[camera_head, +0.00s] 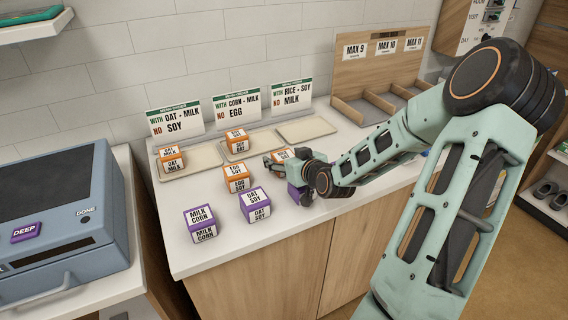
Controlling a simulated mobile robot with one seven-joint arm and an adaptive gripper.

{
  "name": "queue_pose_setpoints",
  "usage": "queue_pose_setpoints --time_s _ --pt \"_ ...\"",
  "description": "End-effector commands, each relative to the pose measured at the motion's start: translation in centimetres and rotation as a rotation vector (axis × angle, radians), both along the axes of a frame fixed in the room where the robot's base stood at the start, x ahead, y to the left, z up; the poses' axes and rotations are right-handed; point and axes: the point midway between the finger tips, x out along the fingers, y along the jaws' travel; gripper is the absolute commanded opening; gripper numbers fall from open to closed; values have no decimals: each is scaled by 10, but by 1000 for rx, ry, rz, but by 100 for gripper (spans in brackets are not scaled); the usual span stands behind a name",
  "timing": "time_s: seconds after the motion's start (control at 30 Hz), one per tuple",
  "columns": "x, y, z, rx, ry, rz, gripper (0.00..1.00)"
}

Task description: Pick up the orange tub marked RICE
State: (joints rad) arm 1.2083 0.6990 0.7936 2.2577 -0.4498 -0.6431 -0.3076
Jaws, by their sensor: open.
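No tub's label reads clearly as RICE from here. An orange tub (283,154) with a white label stands right behind my gripper (272,163), which hides much of it and its marking. My gripper is open, low over the counter, fingers pointing left. I cannot tell whether it touches that tub. Another orange tub (236,141) stands on the middle tray, its lettering too small to read surely. An orange tub reading OAT MILK (171,160) is on the left tray. An orange tub reading EGG SOY (237,178) stands in front of the middle tray.
Purple tubs marked MILK CORN (202,223) and OAT SOY (255,205) stand in front; another purple tub (294,193) is partly behind my wrist. The right tray (307,129) looks empty. Three signs stand behind the trays. A wooden divided rack (350,78) is at back right.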

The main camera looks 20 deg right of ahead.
Motion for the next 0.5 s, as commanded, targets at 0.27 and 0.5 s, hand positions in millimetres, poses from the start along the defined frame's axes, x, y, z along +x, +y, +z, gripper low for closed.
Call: queue_pose_setpoints --time_s 0.27,0.5 --pt "0 0 0 0 0 0 49" --pt "-1 0 0 0 0 0 23"
